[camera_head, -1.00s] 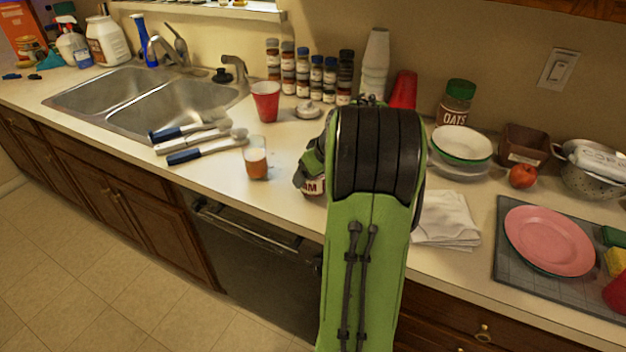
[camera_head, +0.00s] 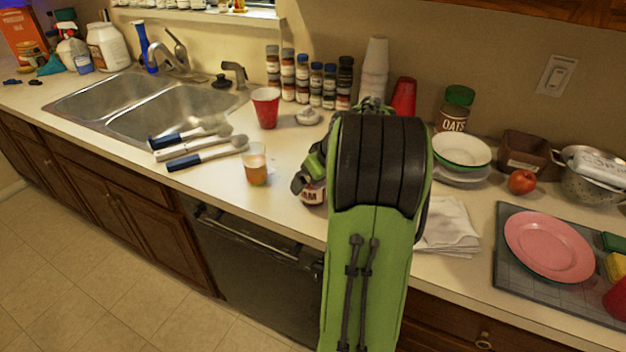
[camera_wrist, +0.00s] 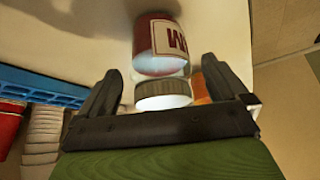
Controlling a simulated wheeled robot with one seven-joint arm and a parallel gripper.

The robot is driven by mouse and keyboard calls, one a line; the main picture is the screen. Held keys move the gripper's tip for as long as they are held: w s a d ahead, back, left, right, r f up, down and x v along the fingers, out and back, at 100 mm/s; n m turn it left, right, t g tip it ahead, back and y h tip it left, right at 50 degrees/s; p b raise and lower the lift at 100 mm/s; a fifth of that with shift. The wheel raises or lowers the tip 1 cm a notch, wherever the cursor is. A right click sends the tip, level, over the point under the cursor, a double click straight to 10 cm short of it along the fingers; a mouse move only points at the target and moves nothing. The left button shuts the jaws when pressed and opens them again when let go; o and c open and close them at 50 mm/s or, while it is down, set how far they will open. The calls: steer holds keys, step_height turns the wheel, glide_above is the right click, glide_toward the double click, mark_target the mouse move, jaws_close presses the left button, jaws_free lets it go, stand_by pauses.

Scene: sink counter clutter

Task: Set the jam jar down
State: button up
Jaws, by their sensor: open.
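The jam jar (camera_head: 313,194) has a red and white label and stands on the counter, its upper part hidden by my gripper in the head view. In the wrist view the jar (camera_wrist: 160,48) lies beyond and between my fingers, its lid end nearest to me. My gripper (camera_head: 309,174) is at the jar's top. In the wrist view my gripper (camera_wrist: 160,88) is open, with a visible gap between each finger and the jar.
A glass of orange drink (camera_head: 256,168) stands left of the jar. A red cup (camera_head: 266,107), a small white lidded item (camera_head: 308,116) and several spice jars (camera_head: 316,82) stand behind. A folded white cloth (camera_head: 450,228) lies right of my arm. The counter front is clear.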

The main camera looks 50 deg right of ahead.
steer(key=p+v, duration=0.2)
steer(key=v, duration=0.8)
steer(key=s+a+r+n+y, duration=0.1)
steer(key=a, duration=1)
steer(key=s+a+r+n, duration=0.1)
steer(key=a+r, duration=0.1)
steer(key=a, duration=0.8)
steer(key=s+a+f, duration=0.3)
steer(key=s+a, duration=0.5)
steer(key=s, duration=0.2)
steer(key=shift+f, duration=0.3)
steer(key=shift+a, duration=0.1)
